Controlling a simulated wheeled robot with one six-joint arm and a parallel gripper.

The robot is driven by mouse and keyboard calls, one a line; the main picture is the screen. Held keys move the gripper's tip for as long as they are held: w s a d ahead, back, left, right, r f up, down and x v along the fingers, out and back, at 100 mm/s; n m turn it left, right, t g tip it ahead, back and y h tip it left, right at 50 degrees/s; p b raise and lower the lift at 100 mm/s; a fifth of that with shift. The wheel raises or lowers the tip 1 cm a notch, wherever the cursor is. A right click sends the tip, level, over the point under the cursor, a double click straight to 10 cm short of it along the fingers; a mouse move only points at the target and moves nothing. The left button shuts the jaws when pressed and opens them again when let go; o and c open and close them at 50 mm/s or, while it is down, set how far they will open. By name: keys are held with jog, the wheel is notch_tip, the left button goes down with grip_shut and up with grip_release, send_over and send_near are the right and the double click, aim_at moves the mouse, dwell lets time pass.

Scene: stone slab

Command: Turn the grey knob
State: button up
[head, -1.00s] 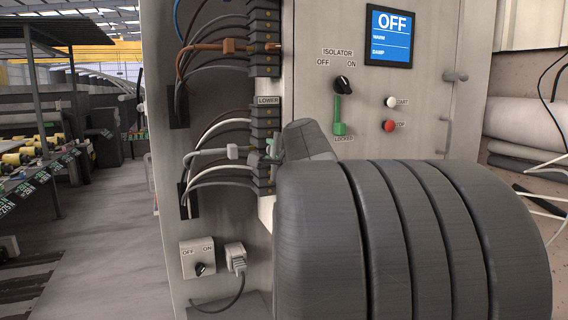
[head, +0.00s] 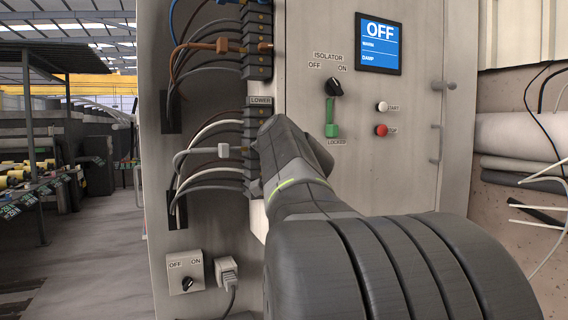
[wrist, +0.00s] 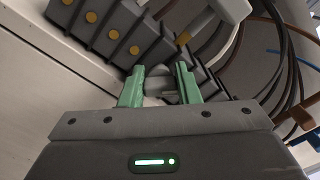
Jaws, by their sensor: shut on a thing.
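In the wrist view, my gripper (wrist: 160,70) has its two green fingers on either side of a small grey piece, which I take as the grey knob (wrist: 160,87). The fingers are shut on it, against the row of dark terminal blocks (wrist: 117,32). In the head view, my arm reaches the lower terminal blocks (head: 257,125) on the cabinet front. The fingertips and the held piece are hidden there behind my arm. The knob's angle cannot be told.
Grey, white and brown wires curve left of the blocks, one grey wire bearing a pale block (head: 223,149). Open floor lies left.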

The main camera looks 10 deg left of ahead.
jog(key=shift+f+n+b, duration=0.15)
jog(key=shift+n+b, duration=0.6)
jog(key=shift+n, duration=0.25)
jog(key=o, duration=0.7)
jog(key=shift+s+d, duration=0.1)
